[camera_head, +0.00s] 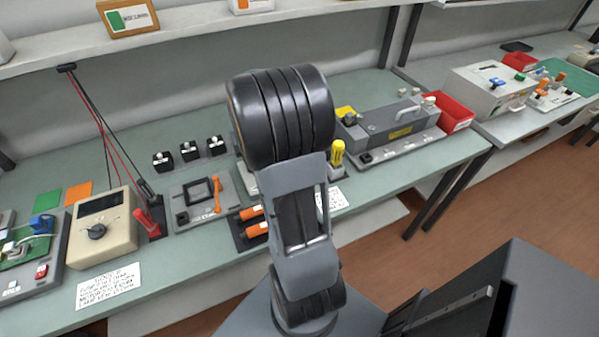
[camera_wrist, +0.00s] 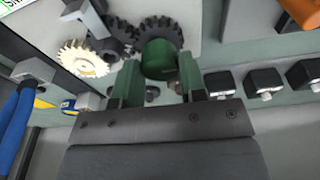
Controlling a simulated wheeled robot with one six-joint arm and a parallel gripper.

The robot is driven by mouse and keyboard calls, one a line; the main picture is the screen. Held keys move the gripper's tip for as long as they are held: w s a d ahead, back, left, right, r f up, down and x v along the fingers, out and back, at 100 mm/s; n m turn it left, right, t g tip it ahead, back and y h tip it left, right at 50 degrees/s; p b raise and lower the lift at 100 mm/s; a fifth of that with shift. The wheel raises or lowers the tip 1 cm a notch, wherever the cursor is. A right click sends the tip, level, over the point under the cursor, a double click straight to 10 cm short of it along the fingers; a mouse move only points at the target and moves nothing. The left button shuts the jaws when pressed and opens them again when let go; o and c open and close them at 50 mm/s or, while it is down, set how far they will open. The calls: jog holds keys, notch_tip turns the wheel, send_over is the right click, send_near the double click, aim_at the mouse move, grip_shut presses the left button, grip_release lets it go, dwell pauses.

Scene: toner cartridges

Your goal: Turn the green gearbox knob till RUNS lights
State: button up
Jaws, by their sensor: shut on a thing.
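The green gearbox knob (camera_wrist: 159,60) shows in the wrist view, in front of a black gear (camera_wrist: 160,30) on a pale panel. A cream gear (camera_wrist: 84,57) sits to its left. My gripper (camera_wrist: 160,76) has one dark green finger on each side of the knob and is shut on it. The fingers partly cover the knob's lower edge. In the head view my own arm hides the gripper, the knob and the gearbox. No RUNS light can be made out in either view.
Three black blocks (camera_wrist: 262,82) stand right of the knob in the wrist view, and blue handles (camera_wrist: 16,112) lie left. In the head view the bench holds a beige meter (camera_head: 103,232), a grey machine (camera_head: 395,122) and a red bin (camera_head: 454,112).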

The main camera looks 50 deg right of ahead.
jog(key=m, duration=0.7)
jog(key=shift+g+h+b, duration=0.3)
jog(key=shift+g+h, duration=0.1)
jog(key=m, duration=0.3)
jog(key=shift+f+b, duration=0.1)
jog(key=shift+b, duration=0.25)
jog(key=m+g, duration=0.1)
jog(key=m, duration=0.3)
jog(key=shift+w, duration=0.1)
jog(key=o, duration=0.8)
jog(key=shift+c, duration=0.2)
